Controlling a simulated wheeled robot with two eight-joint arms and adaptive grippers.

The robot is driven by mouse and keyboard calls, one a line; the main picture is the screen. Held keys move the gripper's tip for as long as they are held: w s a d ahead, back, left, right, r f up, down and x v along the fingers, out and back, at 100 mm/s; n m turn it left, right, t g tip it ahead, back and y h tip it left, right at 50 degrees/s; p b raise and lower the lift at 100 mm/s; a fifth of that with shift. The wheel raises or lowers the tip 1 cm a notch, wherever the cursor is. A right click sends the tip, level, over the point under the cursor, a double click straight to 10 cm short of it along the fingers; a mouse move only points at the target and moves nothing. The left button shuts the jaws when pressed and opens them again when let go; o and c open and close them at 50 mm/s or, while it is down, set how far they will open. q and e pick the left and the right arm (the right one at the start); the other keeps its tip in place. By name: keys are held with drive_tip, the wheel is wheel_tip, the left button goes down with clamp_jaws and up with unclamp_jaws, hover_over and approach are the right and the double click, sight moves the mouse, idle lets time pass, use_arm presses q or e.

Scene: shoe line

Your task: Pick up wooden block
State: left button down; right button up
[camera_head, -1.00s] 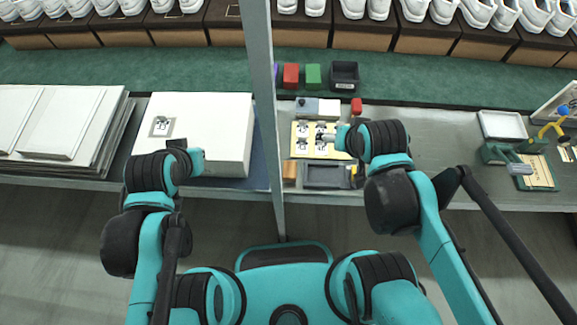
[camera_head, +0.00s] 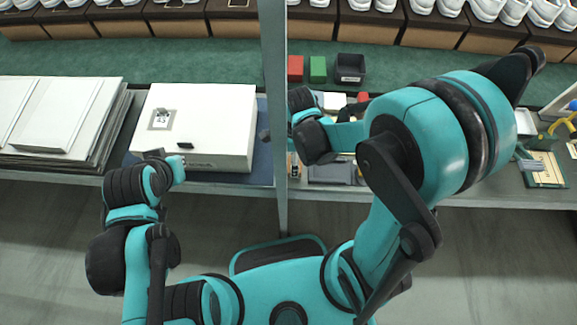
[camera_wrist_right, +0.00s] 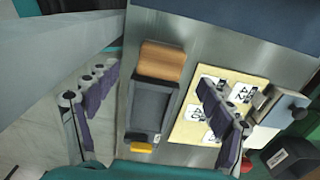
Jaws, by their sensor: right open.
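The wooden block (camera_wrist_right: 162,62) is an orange-brown piece in the right wrist view. It lies at the upper end of a dark grey tray (camera_wrist_right: 152,105) on the metal bench. My right gripper (camera_wrist_right: 158,78) is open, with its two purple-padded fingers to either side of the block and tray in that view. Nothing shows between the fingers as held. I cannot tell how high they are above the block. In the head view my right arm covers much of this area. My left gripper (camera_head: 178,157) is by the front of the white box; its fingers are too small to read.
A metal post (camera_head: 275,100) rises between the white box (camera_head: 215,110) and the right work area. A yellow card plate (camera_wrist_right: 195,125) with numbered tags lies beside the tray. Red (camera_head: 295,68) and green (camera_head: 318,69) blocks and a black bin (camera_head: 350,68) stand behind.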

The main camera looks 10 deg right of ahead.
drive_tip(key=shift+d+f+b, duration=0.15)
drive_tip(key=shift+f+b, duration=0.05)
drive_tip(key=shift+f, duration=0.35)
drive_tip(key=shift+d+f+b, duration=0.15)
drive_tip(key=shift+f+b, duration=0.05)
drive_tip(key=shift+f, duration=0.3)
drive_tip(key=f+b, duration=0.1)
drive_tip(key=f, duration=0.2)
drive_tip(key=f+b, duration=0.1)
drive_tip(key=shift+w+a+f+b, duration=0.1)
drive_tip(key=shift+a+f+b, duration=0.15)
drive_tip(key=shift+f+b, duration=0.15)
drive_tip(key=shift+r, duration=0.1)
drive_tip(key=shift+c, duration=0.4)
drive_tip(key=c, duration=1.2)
